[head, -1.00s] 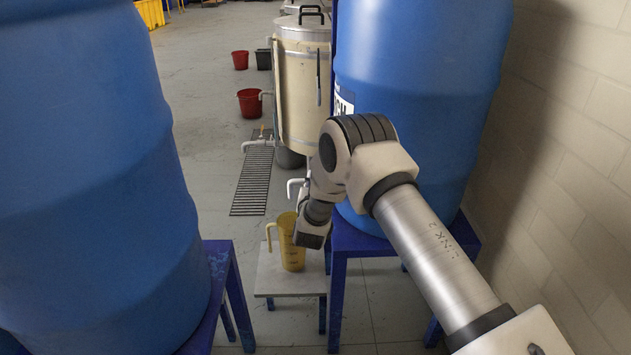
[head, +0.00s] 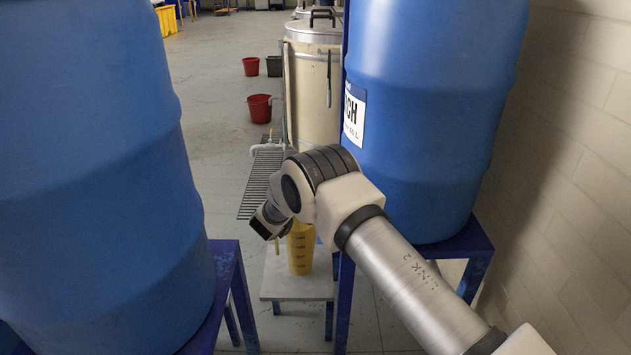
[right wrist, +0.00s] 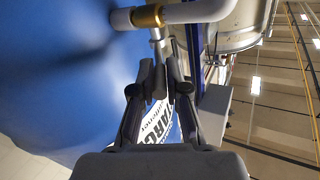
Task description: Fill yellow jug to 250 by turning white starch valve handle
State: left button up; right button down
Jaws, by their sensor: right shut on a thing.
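The yellow jug (head: 301,250) stands upright on a low stool with a pale top (head: 280,284). It has dark marks on its side; its upper part is partly behind my right arm, and I cannot tell its liquid level. In the right wrist view, a white pipe (right wrist: 200,11) with a brass collar (right wrist: 148,16) carries a pale valve handle (right wrist: 157,42) that runs down between my fingers. My right gripper (right wrist: 161,85) is shut on this handle. My left gripper is not in view.
A blue starch barrel (head: 430,110) with a white label (head: 353,118) stands on a blue stand at right, near a block wall. Another blue barrel (head: 90,170) fills the left. Behind are a cream tank (head: 312,90), a floor grate (head: 258,185) and red buckets (head: 260,108).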

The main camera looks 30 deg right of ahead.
jog(key=c, duration=1.2)
grip_release()
jog(key=shift+o, duration=0.2)
jog(key=v, duration=1.2)
jog(key=shift+f, duration=0.1)
